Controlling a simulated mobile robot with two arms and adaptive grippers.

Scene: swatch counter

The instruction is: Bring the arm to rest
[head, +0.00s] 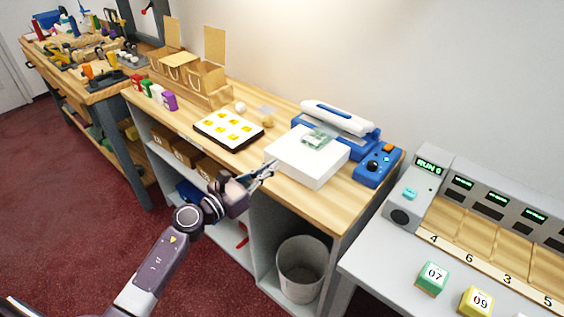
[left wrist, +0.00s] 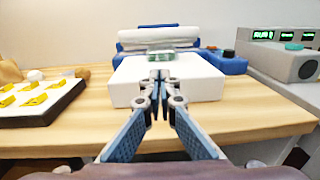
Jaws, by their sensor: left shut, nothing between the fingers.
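My left gripper (head: 266,170) is in front of the white block (head: 305,158) on the wooden counter. It is shut with nothing between its fingers. In the left wrist view the fingertips (left wrist: 160,78) meet in front of the white block (left wrist: 199,78). I cannot tell whether the fingertips touch the block. My right gripper is in neither view.
A black-edged tray (head: 203,138) with yellow squares is left of the block. A blue and white machine (head: 338,116) and a blue control box (head: 377,166) stand behind and right. A grey bin (head: 301,283) is under the counter. A grey table (head: 385,262) with numbered cubes is at right.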

